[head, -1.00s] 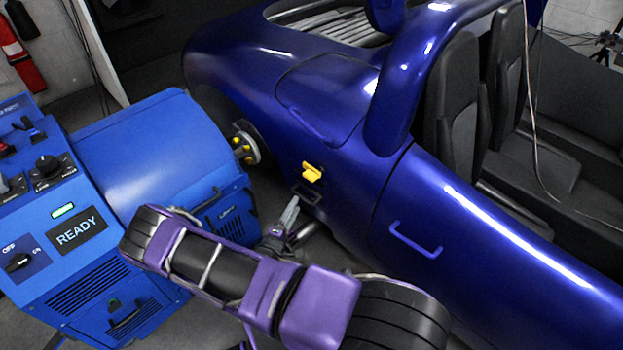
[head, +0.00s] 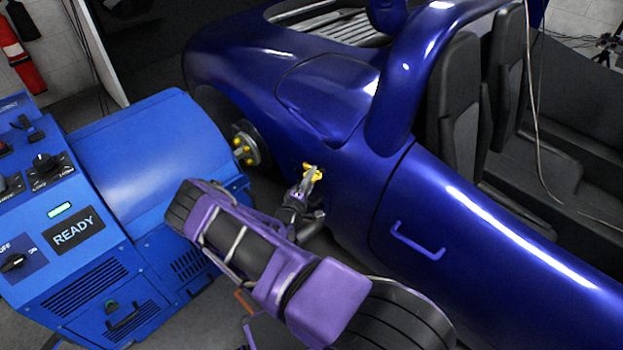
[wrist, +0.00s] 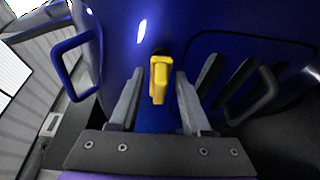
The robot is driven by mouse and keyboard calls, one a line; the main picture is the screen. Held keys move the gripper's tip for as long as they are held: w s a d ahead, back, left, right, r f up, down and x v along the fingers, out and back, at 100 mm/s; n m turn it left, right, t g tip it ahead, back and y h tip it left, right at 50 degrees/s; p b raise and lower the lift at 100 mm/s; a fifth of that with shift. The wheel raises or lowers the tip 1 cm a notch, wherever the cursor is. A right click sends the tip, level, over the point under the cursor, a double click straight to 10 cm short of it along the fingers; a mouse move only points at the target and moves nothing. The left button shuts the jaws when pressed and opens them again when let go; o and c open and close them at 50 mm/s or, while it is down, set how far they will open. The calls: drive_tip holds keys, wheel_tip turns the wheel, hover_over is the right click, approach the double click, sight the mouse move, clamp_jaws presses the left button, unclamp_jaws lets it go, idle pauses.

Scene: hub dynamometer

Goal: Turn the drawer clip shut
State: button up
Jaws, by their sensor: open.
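A yellow clip (head: 317,175) sits on the side of the dark blue car body, behind the wheel hub. In the wrist view the clip (wrist: 159,78) is a yellow block with its long side running up and down the picture. My gripper (head: 308,182) is at the clip and partly covers it in the head view. In the wrist view my gripper (wrist: 158,92) is open, with one finger on each side of the clip. A gap shows on both sides, so neither finger seems to touch it.
The blue dynamometer (head: 150,150) with a READY display stands at the left, close to the car's hub (head: 245,147). A blue door handle (head: 417,241) projects from the car body to the right.

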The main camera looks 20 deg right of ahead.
clamp_jaws()
drive_tip(key=shift+r+n+p, duration=0.1)
drive_tip(key=shift+n+p, duration=0.2)
drive_tip(key=shift+p, duration=0.05)
drive_tip(key=shift+n+g+y+p, duration=0.4)
drive_tip(key=shift+n+g+p, duration=0.2)
drive_tip(key=shift+n+p, duration=0.45)
drive_tip(key=n+g, duration=0.1)
drive_tip(key=n, duration=0.3)
drive_tip(key=shift+g+y, duration=0.3)
drive_tip(key=shift+g, duration=0.1)
drive_tip(key=n+g, duration=0.1)
drive_tip(key=n+g+b, duration=0.1)
drive_tip(key=n, duration=0.1)
drive_tip(key=shift+f, duration=0.25)
drive_tip(key=n+g+b, duration=0.2)
drive_tip(key=n+b, duration=0.1)
drive_tip(key=shift+r+n, duration=0.1)
drive_tip(key=shift+n, duration=0.25)
drive_tip(key=shift+h, duration=0.4)
